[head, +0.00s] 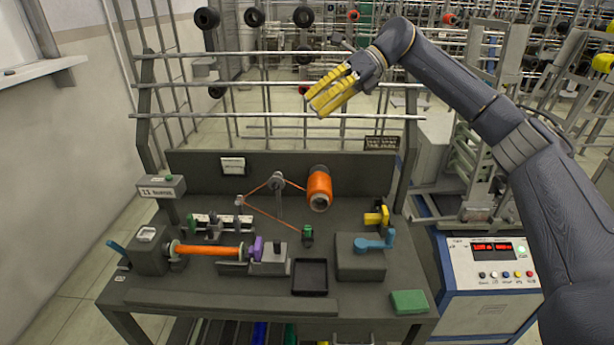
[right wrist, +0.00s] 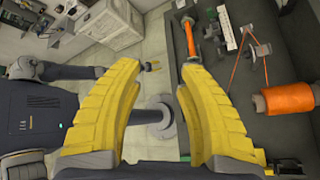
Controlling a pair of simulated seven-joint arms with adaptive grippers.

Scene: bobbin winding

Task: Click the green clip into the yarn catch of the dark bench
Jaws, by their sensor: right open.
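The small green clip (head: 308,231) stands upright near the middle of the dark bench (head: 230,288), in front of the orange spool. An orange yarn runs down to it from a guide post. I cannot tell which fitting is the yarn catch. My right gripper (head: 315,104) is open and empty, high above the back of the bench and well apart from the clip. Its spread yellow fingers fill much of the right wrist view (right wrist: 160,66).
An orange spool (head: 319,190) stands behind the clip. An orange-wound bobbin (head: 210,250) lies between holders at the left. A black tray (head: 310,278), a block with a blue lever (head: 374,243) and a green pad (head: 408,301) are nearby. Metal rails (head: 270,115) cross behind the bench.

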